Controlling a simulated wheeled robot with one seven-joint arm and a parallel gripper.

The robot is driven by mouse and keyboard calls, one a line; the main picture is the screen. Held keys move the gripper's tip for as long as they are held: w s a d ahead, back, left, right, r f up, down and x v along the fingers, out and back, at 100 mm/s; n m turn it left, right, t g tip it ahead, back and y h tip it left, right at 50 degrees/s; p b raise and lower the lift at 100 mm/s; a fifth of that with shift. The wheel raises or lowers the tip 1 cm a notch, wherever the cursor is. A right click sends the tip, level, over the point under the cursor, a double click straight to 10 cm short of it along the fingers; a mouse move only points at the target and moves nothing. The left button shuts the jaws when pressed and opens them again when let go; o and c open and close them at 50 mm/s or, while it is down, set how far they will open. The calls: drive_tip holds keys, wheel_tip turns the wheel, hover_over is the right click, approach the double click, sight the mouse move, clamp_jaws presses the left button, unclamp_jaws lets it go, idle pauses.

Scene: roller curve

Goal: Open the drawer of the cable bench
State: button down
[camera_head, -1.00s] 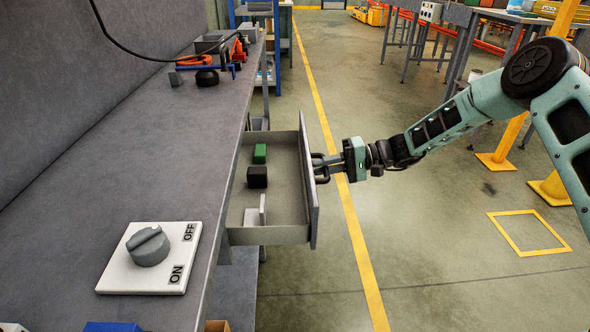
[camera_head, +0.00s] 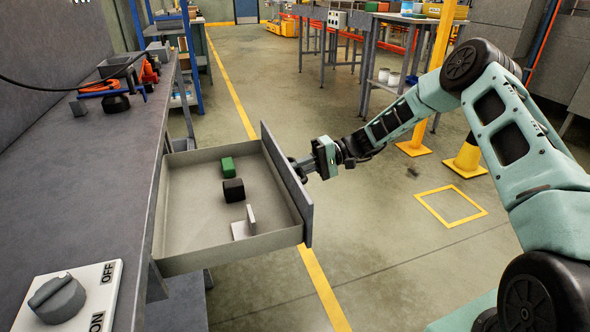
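The drawer (camera_head: 180,238) of the cable bench (camera_head: 75,180) stands far out from under the grey top. A green block (camera_head: 228,167), a black block (camera_head: 233,190) and a light angled piece (camera_head: 243,224) lie in it. My gripper (camera_head: 302,167) is at the outer face of the drawer front, at its handle. The fingers appear closed around the handle, which is mostly hidden by them and by the drawer front.
An ON/OFF knob panel (camera_head: 68,298) sits on the near bench top. Tools and a grey bin (camera_head: 121,66) lie farther back. Open floor lies right of the drawer, with a yellow square marking (camera_head: 451,205).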

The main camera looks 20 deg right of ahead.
drive_tip(key=c, duration=1.5)
unclamp_jaws()
drive_tip(key=v, duration=1.7)
drive_tip(key=shift+d+b, duration=0.25)
drive_tip(key=shift+b, duration=0.15)
drive_tip(key=shift+a, duration=0.1)
